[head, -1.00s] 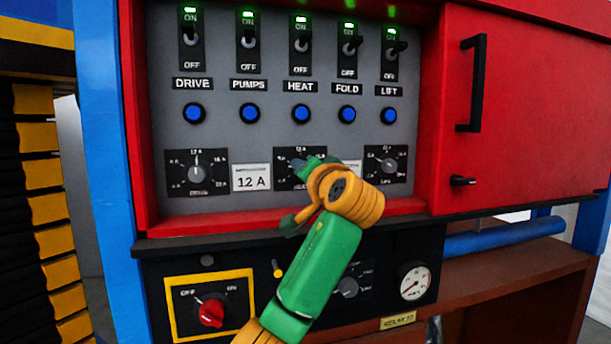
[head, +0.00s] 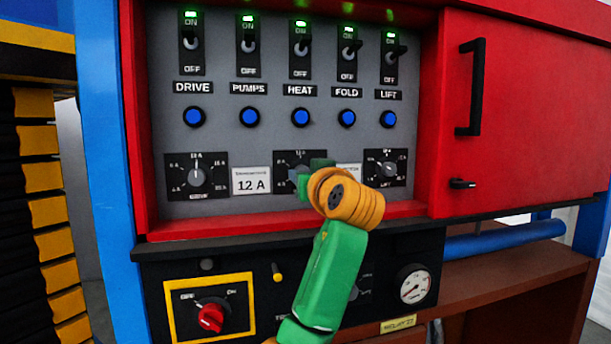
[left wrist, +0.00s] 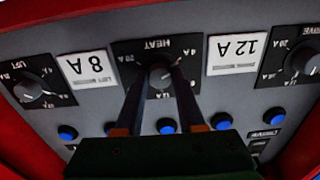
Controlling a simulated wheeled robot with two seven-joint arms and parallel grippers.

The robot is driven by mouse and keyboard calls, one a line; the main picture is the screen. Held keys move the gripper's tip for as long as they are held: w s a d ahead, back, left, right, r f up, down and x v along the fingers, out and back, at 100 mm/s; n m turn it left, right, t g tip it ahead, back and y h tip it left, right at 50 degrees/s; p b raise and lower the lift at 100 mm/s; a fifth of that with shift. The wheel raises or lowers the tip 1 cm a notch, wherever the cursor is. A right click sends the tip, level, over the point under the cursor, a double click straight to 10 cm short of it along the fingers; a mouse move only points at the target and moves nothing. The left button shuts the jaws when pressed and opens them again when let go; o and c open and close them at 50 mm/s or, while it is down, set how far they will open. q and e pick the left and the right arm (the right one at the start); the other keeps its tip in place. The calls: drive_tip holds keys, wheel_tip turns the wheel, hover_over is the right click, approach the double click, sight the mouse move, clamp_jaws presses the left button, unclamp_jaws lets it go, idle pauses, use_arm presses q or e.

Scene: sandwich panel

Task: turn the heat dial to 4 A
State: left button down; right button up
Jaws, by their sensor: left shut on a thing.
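The heat dial is a grey knob on a black scale plate (head: 291,158), the middle one of three along the bottom of the grey panel. In the head view my left gripper (head: 302,182) covers most of it. In the left wrist view, where the panel appears upside down, the dial's knob (left wrist: 160,75) sits between the tips of the two dark fingers of my left gripper (left wrist: 159,84), which is shut on it. The 4 A mark (left wrist: 177,58) shows to the right of the knob there. I cannot read the pointer's exact setting. My right gripper is not in view.
The drive dial (head: 197,174) and lift dial (head: 388,168) flank it. A 12 A card (head: 251,181) and an 8 A card (left wrist: 90,68) sit between the dials. Blue buttons (head: 301,117) and switches are above. The red ledge (head: 210,229) runs below.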

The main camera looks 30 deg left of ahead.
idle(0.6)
use_arm(q)
drive_tip(key=c, duration=0.5)
unclamp_jaws()
drive_tip(key=shift+s+d+f, duration=0.1)
drive_tip(key=shift+s+d, duration=0.05)
drive_tip(key=b+v, duration=0.4)
drive_tip(key=v, duration=0.2)
drive_tip(key=shift+d, duration=0.1)
drive_tip(key=shift+s+d, duration=0.2)
drive_tip(key=shift+a, duration=0.15)
